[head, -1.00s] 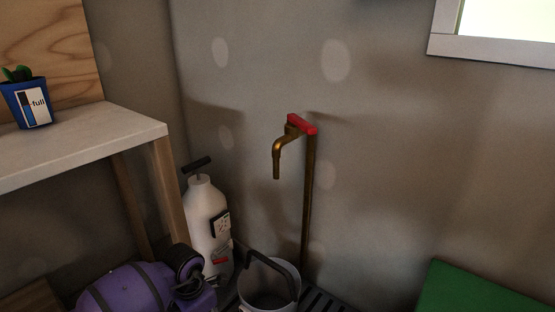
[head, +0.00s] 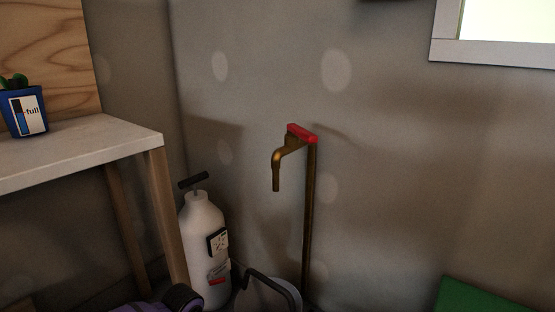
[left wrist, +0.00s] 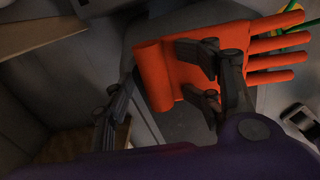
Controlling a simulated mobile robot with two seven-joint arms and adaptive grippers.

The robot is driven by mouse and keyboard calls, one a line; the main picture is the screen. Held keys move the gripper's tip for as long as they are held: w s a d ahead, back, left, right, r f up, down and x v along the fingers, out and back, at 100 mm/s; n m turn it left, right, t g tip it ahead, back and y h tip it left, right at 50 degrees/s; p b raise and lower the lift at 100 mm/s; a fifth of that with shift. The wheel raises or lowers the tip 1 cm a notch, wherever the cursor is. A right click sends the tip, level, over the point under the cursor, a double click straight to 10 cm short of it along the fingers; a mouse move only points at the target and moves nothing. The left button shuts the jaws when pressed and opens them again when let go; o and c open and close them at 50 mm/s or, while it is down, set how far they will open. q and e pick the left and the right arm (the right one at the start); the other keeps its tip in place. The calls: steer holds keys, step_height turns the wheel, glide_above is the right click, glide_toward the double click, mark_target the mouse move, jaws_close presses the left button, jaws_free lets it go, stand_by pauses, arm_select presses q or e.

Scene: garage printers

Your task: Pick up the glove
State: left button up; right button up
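The orange glove (left wrist: 172,78) shows in the left wrist view. It lies flat with its cuff at the left and its fingers pointing right. My left gripper (left wrist: 155,88) is open: one dark finger is left of the cuff, the other lies across the glove's palm and hides part of it. I cannot tell whether the fingers touch the glove. The glove is not visible in the head view. My right gripper is in neither view.
In the head view, a workbench (head: 80,145) with a blue plant pot (head: 24,114) stands at left. A white sprayer (head: 203,245), a bucket (head: 282,293) and a brass tap (head: 277,172) are by the wall. A green object (head: 490,297) is at lower right.

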arm_select(q)
steer(key=shift+w+a+f, duration=0.1)
steer(key=shift+a+f, duration=0.05)
steer(key=shift+a, duration=0.25)
steer(key=c, duration=0.6)
steer(key=shift+r, duration=0.2)
steer(key=shift+r+p, duration=0.2)
steer(key=shift+p, duration=0.25)
steer(key=shift+r, duration=0.3)
jaws_close()
steer(key=shift+d+r+p, duration=0.1)
steer(key=shift+r+p, duration=1.25)
steer(key=shift+r, duration=0.1)
